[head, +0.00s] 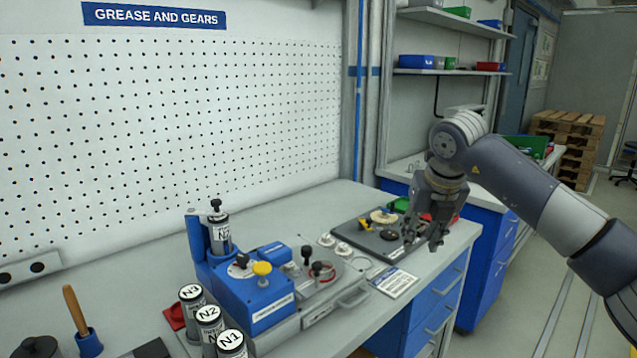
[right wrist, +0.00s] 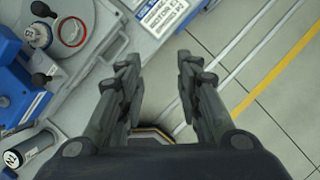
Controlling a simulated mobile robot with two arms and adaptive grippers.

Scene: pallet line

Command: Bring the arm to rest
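My right arm (head: 540,190) reaches in from the right in the head view. Its gripper (head: 423,240) points down above the right end of the workbench (head: 345,205), in front of the dark tray. The right wrist view shows its two fingers (right wrist: 157,70) wide apart with nothing between them. Below them in that view are the bench edge and the floor. My left gripper is in neither view.
A blue machine (head: 255,300) stands on the bench, with labelled canisters (head: 209,322) in front. A dark tray of parts (head: 365,238) and a printed card (head: 395,282) lie near the gripper. Blue drawers (head: 435,315) are below. Floor (right wrist: 260,100) is clear beside the bench.

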